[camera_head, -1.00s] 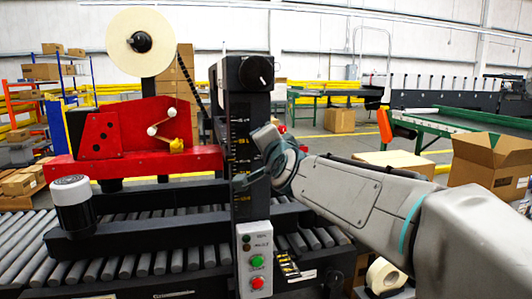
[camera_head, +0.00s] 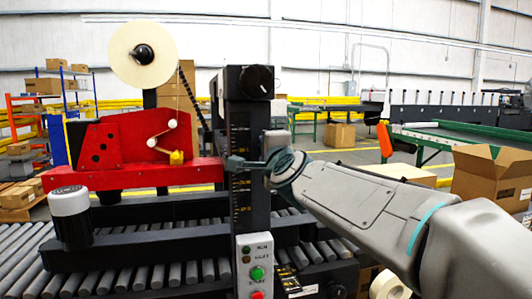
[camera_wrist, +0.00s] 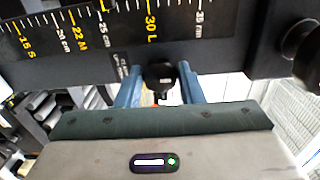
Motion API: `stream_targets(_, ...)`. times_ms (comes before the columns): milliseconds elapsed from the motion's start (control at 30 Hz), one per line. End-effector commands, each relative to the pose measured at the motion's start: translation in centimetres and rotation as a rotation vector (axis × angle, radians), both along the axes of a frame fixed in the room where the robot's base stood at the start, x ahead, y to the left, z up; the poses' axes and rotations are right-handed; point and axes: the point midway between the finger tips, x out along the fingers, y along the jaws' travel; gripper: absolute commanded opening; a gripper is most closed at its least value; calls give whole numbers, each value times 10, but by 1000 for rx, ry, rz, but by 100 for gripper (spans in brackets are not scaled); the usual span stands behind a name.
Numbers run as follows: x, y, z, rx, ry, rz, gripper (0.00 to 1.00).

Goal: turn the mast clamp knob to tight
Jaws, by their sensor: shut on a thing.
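The mast (camera_head: 240,140) is a dark upright post with a yellow-marked scale, which also shows in the wrist view (camera_wrist: 95,45). The clamp knob (camera_wrist: 160,74) is a small black round knob on the mast face, seen between my two blue fingers in the wrist view. My gripper (camera_wrist: 160,88) is shut on this knob, one finger on each side. In the head view, my gripper (camera_head: 247,163) reaches the mast from the right and hides the knob. I cannot read the knob's tightness.
A larger black knob (camera_head: 257,78) sits on the mast top. The red head (camera_head: 125,145) carries a tape roll (camera_head: 143,54) on the left. A panel with buttons (camera_head: 256,268) stands below my gripper. Rollers (camera_head: 150,275) run underneath. An open carton (camera_head: 492,175) is at right.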

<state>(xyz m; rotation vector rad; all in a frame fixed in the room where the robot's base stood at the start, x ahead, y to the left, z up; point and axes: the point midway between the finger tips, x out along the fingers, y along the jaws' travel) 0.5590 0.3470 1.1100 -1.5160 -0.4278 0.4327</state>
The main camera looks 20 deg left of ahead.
Motion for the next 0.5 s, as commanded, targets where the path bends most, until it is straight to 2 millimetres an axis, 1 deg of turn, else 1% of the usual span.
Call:
stream_targets(367, 0, 0, -1, 3, 5, 1, 12)
stream_targets(400, 0, 0, -1, 3, 5, 1, 45)
stream_targets(433, 0, 0, -1, 3, 4, 1, 54)
stream_targets(500, 0, 0, -1, 2, 4, 0, 55)
